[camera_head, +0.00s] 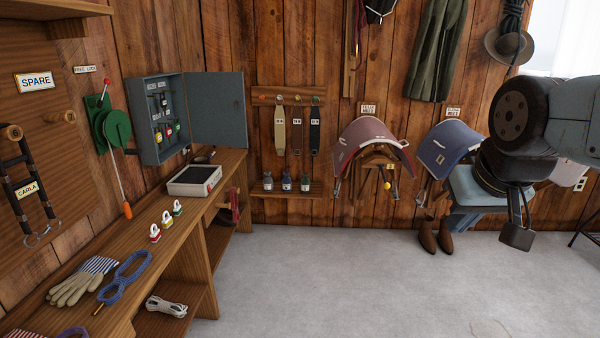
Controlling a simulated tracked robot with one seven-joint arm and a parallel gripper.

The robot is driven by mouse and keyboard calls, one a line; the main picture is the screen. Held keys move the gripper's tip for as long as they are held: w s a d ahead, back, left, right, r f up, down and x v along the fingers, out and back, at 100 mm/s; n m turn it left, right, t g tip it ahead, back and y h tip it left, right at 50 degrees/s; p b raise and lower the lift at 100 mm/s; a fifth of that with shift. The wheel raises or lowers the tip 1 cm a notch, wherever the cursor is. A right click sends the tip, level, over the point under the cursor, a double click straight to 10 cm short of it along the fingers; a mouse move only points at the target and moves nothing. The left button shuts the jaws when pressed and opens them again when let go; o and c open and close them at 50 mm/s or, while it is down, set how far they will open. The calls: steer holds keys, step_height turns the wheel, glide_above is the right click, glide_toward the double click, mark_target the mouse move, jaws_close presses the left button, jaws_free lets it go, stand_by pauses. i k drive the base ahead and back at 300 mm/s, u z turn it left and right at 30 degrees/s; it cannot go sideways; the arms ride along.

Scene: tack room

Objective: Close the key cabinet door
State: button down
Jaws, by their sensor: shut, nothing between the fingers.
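The grey-blue key cabinet (147,137) hangs on the left plank wall above the wooden bench. Its door (218,108) stands wide open, swung out to the right from the cabinet's far side. Several keys with coloured tags (168,131) hang inside the cabinet. My gripper (516,238) is at the right of the view, pointing down below my dark arm joint. It looks shut and empty. It is far to the right of the door, touching nothing that I can see. My arm hides part of the right side.
Saddles on racks (372,141) line the back wall. Brown boots (428,235) stand below. The grey floor (320,285) is clear in the middle.

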mark_target(211, 96)
steer(key=i, duration=1.05)
steer(key=u, duration=0.3)
steer(key=i, duration=1.1)
steer(key=u, duration=0.55)
steer(key=i, duration=1)
steer(key=u, duration=0.3)
